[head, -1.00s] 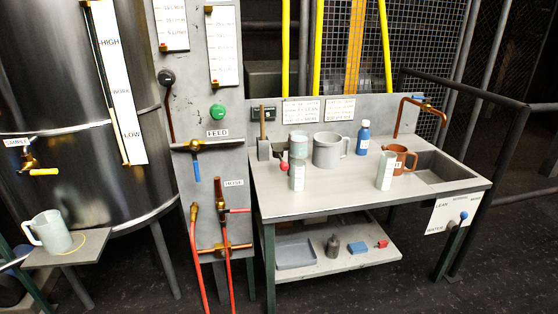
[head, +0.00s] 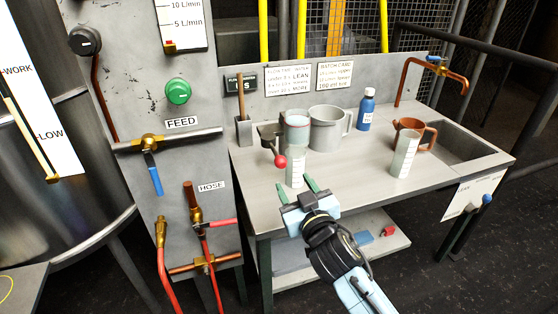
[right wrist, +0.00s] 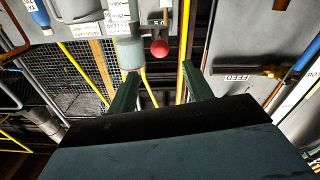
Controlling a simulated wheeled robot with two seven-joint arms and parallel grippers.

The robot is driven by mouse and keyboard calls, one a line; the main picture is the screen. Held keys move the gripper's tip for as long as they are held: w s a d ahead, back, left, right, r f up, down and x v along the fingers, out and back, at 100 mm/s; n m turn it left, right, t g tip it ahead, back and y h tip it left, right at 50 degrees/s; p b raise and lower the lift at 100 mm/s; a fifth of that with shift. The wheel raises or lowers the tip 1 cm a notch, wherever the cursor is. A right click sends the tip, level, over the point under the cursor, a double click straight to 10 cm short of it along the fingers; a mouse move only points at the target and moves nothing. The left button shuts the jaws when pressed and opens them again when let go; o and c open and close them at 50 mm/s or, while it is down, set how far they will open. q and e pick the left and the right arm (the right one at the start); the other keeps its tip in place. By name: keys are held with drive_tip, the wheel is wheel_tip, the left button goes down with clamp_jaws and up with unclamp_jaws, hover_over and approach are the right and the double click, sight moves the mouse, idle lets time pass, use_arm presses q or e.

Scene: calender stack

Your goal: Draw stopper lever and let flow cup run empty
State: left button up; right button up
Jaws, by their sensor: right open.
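The flow cup (head: 297,128) is a pale cup with a red line near its rim, held above the bench beside a grey bracket. The stopper lever's red knob (head: 281,161) sticks out at its front left. A clear graduated cylinder (head: 295,174) stands upright below the cup. My right gripper (head: 296,187) is open and empty, in front of the cylinder, with its fingers pointing toward the bench back. In the right wrist view the red knob (right wrist: 159,47) shows beyond and between the open fingers (right wrist: 160,80), apart from them. My left gripper is not seen.
A grey jug (head: 325,130), a blue bottle (head: 366,110), a copper-coloured jug (head: 408,130) and a second cylinder (head: 404,156) stand on the bench (head: 350,190). A sink (head: 462,142) is at right. The hose panel (head: 190,160) borders the bench's left side.

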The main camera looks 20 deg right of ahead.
sight(283, 166)
drive_tip(key=w+b, duration=0.1)
drive_tip(key=w, duration=0.8)
drive_tip(key=shift+w+a+f+b, duration=0.1)
drive_tip(key=shift+w+a+b, duration=0.1)
drive_tip(key=shift+b, duration=0.2)
drive_tip(key=shift+w, duration=0.8)
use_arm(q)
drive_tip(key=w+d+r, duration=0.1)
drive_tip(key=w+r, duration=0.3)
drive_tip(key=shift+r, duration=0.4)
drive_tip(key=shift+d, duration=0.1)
use_arm(e)
clamp_jaws()
